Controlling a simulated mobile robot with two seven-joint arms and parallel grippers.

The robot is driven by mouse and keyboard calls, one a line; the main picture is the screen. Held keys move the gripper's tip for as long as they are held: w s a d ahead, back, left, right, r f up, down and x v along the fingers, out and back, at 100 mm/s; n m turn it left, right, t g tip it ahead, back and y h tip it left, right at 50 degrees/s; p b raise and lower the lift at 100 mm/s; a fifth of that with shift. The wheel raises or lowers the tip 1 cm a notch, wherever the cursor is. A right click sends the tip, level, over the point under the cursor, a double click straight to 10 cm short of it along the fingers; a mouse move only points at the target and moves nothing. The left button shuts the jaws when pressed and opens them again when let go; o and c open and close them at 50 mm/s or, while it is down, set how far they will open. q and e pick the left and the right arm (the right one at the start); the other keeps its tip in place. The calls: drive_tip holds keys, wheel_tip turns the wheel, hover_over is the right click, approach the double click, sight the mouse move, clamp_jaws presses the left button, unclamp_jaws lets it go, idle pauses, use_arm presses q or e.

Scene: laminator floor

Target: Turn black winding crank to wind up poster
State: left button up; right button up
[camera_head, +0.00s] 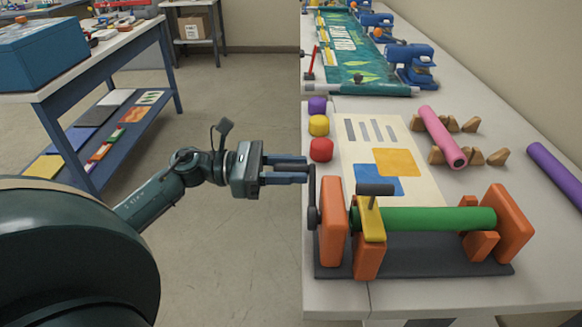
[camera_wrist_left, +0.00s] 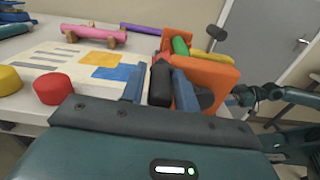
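The winding stand (camera_head: 400,262) has orange end blocks, a dark base and a green roller (camera_head: 430,218). Its black crank (camera_head: 312,212) is on the left side, with the crank arm upright. My left gripper (camera_head: 306,170) is level with the top of the crank, fingers pointing right. In the left wrist view the black crank handle (camera_wrist_left: 160,84) lies between my two blue fingers (camera_wrist_left: 160,90). Whether they press on it I cannot tell. The poster (camera_head: 385,150), with grey bars and yellow and blue patches, lies flat behind the stand. My right gripper is not in view.
Red (camera_head: 321,149), yellow (camera_head: 319,125) and purple (camera_head: 317,104) round pieces stand beside the poster's left edge. A pink roll (camera_head: 442,137) rests on wooden wedges, and a purple roll (camera_head: 556,174) lies at right. Open floor (camera_head: 240,110) separates the table from a blue bench (camera_head: 105,55).

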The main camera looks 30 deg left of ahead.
use_arm(q)
clamp_jaws()
idle(0.3)
